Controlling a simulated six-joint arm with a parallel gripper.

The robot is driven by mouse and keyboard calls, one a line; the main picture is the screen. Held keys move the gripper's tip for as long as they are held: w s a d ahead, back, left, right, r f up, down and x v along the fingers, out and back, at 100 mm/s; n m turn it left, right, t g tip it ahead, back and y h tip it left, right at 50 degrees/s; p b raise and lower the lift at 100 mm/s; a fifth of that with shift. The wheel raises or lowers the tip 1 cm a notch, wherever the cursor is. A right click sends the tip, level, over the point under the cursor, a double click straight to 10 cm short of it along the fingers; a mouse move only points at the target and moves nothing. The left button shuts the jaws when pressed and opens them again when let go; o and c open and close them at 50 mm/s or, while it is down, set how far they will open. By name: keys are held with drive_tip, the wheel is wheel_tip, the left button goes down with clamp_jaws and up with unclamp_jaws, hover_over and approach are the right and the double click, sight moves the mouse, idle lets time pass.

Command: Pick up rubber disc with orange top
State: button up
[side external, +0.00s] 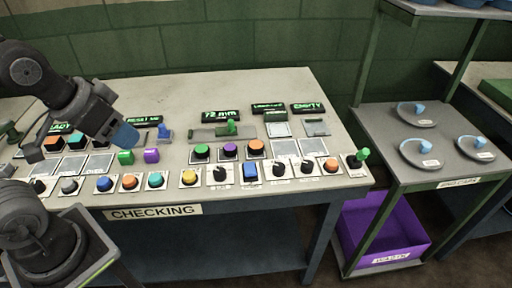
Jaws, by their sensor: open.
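A black rubber disc with an orange top (256,148) sits on the table, at the right end of a short row. A purple-topped disc (229,151) and a green-topped disc (201,152) stand to its left. My gripper (122,138) hangs over the left part of the table, well left of the orange-topped disc and apart from it. An orange-black block (54,142) stands at the left, partly behind my arm.
A row of buttons and knobs lines the front edge, including orange buttons (331,167) (129,182). Lit signs (221,115) and a green-handled slider (229,128) stand behind the discs. A shelf (375,125) with grey discs and a purple bin (385,235) are right.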

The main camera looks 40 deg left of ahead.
drive_tip(key=shift+o, duration=0.8)
drive_tip(key=n+g+y, duration=0.2)
drive_tip(key=n+y, duration=0.1)
drive_tip(key=n, duration=0.4)
hover_over(256, 144)
drive_tip(key=s+d, duration=0.1)
drive_tip(key=s, duration=0.2)
drive_tip(key=f, duration=1.7)
drive_tip(key=shift+w+d+f, duration=0.2)
drive_tip(key=shift+w+f, duration=0.05)
drive_tip(key=shift+w+x, duration=0.2)
drive_tip(key=shift+x, duration=2.85)
drive_tip(key=shift+d, duration=0.15)
